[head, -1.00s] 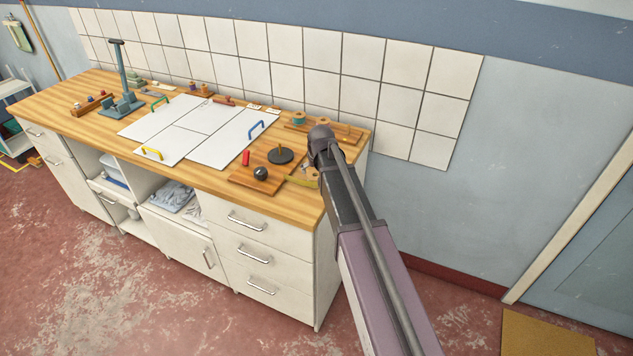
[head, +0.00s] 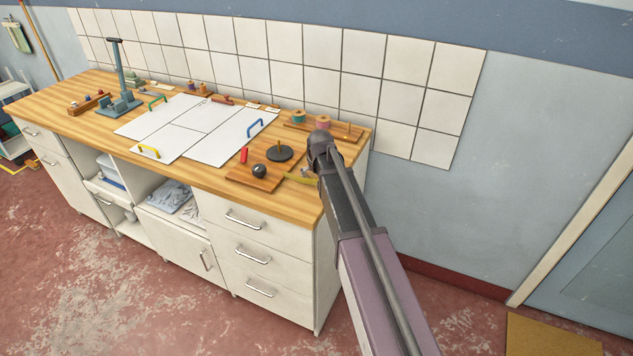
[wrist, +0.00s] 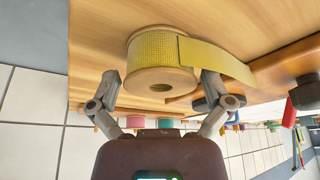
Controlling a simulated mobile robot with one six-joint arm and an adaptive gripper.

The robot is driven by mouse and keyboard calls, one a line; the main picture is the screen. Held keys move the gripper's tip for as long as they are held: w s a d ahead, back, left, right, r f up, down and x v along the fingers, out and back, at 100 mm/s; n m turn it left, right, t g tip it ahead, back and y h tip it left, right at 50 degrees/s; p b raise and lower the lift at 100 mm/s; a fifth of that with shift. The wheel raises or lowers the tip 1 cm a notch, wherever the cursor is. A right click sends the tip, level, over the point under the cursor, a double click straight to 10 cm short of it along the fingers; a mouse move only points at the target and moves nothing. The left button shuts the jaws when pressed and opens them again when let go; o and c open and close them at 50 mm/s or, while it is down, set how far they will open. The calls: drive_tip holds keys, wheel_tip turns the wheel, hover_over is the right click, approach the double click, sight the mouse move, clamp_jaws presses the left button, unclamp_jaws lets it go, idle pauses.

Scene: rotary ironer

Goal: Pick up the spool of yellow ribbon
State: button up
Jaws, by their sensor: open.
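The spool of yellow ribbon (wrist: 158,62) has pale wooden flanges and a centre hole. It rests on the wooden worktop (wrist: 90,40), with a loose ribbon tail running to the right in the wrist view. My gripper (wrist: 161,80) is open, with one finger at each side of the spool's near end. I cannot tell whether the fingers touch it. In the head view my arm hides the spool and the gripper. Only the yellow ribbon tail (head: 300,179) shows there, left of the arm.
Left of the arm are a wooden board (head: 262,186), a black ball (head: 259,170), a dark disc with a peg (head: 279,153) and a red cylinder (head: 243,155). Behind stands a rack with teal (head: 298,117) and pink (head: 322,122) spools, near the tiled wall (head: 360,100).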

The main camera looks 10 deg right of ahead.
drive_tip(key=shift+w+f, duration=0.15)
drive_tip(key=shift+f, duration=0.15)
idle(0.4)
drive_tip(key=c, duration=1)
